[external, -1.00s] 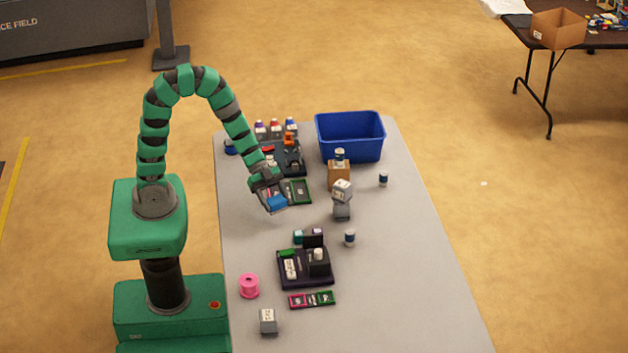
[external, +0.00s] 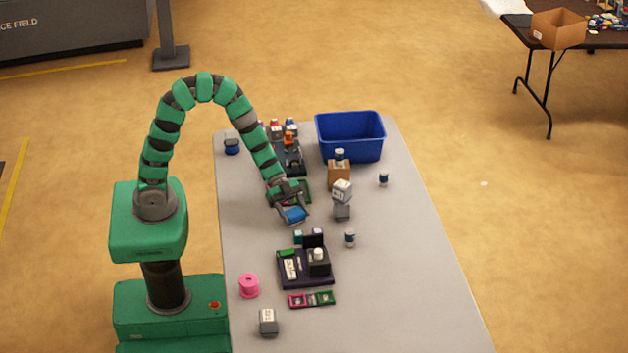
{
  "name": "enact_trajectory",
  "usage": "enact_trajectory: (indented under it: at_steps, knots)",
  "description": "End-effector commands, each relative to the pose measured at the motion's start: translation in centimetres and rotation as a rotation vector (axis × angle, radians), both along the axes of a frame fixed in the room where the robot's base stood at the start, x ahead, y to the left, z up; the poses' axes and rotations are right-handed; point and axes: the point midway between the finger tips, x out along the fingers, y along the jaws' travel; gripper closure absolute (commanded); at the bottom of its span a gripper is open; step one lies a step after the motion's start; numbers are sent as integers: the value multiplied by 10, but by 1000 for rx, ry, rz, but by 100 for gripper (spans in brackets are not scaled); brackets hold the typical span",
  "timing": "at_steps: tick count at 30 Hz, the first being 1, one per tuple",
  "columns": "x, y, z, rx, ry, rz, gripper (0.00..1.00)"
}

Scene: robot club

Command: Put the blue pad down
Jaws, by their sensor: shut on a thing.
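My gripper (external: 292,208) is shut on the blue pad (external: 294,216). It hangs over the middle of the grey table (external: 400,260), left of the stacked grey blocks. The pad looks a little above the table top, but I cannot tell the exact gap.
In front of the pad are a dark tray (external: 290,280) and a pink spool (external: 249,285). Stacked grey blocks (external: 342,191) and a small bottle (external: 350,238) stand to the right. A blue bin (external: 350,152) is at the back. The table's right front is clear.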

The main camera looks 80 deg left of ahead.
Motion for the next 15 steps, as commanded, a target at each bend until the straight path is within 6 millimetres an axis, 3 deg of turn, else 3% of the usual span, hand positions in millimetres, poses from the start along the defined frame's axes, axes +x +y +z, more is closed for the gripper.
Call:
enact_trajectory:
  at_steps: [15]
  knots:
    - [-1,1,-11,3,6,0,62]
